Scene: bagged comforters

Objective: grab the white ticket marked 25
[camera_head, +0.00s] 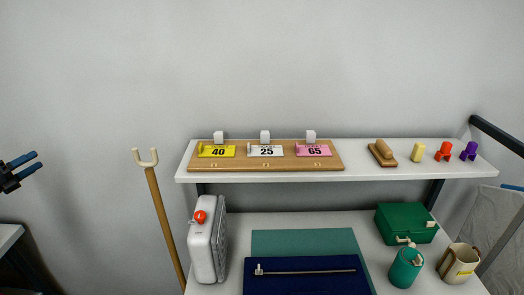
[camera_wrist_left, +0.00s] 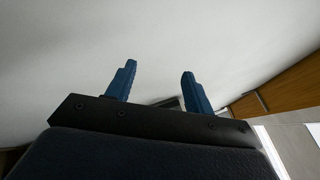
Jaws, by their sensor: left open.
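The white ticket marked 25 (camera_head: 266,151) sits in the middle of a wooden board (camera_head: 230,165) on the upper shelf. A yellow ticket marked 40 (camera_head: 217,151) is to its left and a pink ticket marked 65 (camera_head: 313,150) to its right. A white block (camera_head: 265,136) stands just behind the white ticket. My left gripper (camera_head: 26,165) is at the far left edge of the head view, well away from the board. In the left wrist view its two blue fingers (camera_wrist_left: 156,82) are apart with nothing between them. My right gripper is not in view.
The white shelf (camera_head: 360,172) also holds a wooden stamp-like block (camera_head: 382,153) and small yellow, red and purple pieces at right. A forked wooden pole (camera_head: 160,205) stands between my left gripper and the shelf. Below are a silver case (camera_head: 208,240), green box (camera_head: 405,222) and jug (camera_head: 458,264).

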